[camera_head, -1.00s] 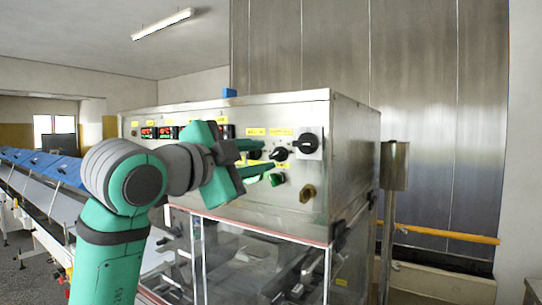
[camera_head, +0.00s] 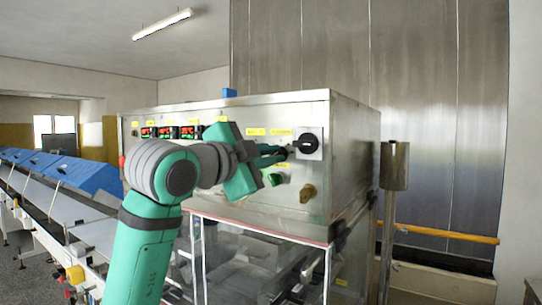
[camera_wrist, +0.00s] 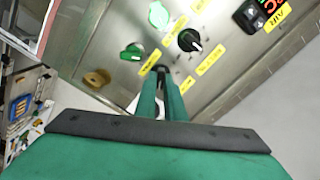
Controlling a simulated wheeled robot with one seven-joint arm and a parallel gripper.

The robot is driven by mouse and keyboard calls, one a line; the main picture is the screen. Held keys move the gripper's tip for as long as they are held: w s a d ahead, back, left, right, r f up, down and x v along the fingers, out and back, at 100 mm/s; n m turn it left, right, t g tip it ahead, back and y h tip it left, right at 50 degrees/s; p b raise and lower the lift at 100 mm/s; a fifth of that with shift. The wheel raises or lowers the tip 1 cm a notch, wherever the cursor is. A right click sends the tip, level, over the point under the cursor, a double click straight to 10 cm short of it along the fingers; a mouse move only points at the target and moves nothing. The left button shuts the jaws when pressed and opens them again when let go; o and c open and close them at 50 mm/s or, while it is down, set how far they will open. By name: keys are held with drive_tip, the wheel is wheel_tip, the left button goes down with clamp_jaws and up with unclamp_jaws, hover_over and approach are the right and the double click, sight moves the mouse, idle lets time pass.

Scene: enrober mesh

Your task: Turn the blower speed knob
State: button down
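The steel machine's control panel (camera_head: 222,176) carries several knobs under small yellow labels I cannot read clearly. My gripper (camera_head: 284,153) is at the right-hand of two small black knobs. Its green fingers are close together with the dark knob between their tips, which hide most of it. In the wrist view the fingertips (camera_wrist: 161,72) meet at this knob, touching the panel area. The other small black knob (camera_wrist: 188,40), with a white pointer, stands free beside them; the gripper hides it in the head view.
A large black rotary switch (camera_head: 309,144) on a pale plate is just right of the fingers. A green knob (camera_head: 277,179) and a brass-coloured knob (camera_head: 307,193) sit below. Red displays (camera_head: 187,132) are further left. A steel post (camera_head: 394,165) stands at the right.

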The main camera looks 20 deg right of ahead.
drive_tip(key=shift+n, duration=4.2)
drive_tip(key=c, duration=1.8)
unclamp_jaws()
drive_tip(key=shift+c, duration=0.2)
drive_tip(key=shift+w, duration=0.1)
drive_tip(key=v, duration=1.1)
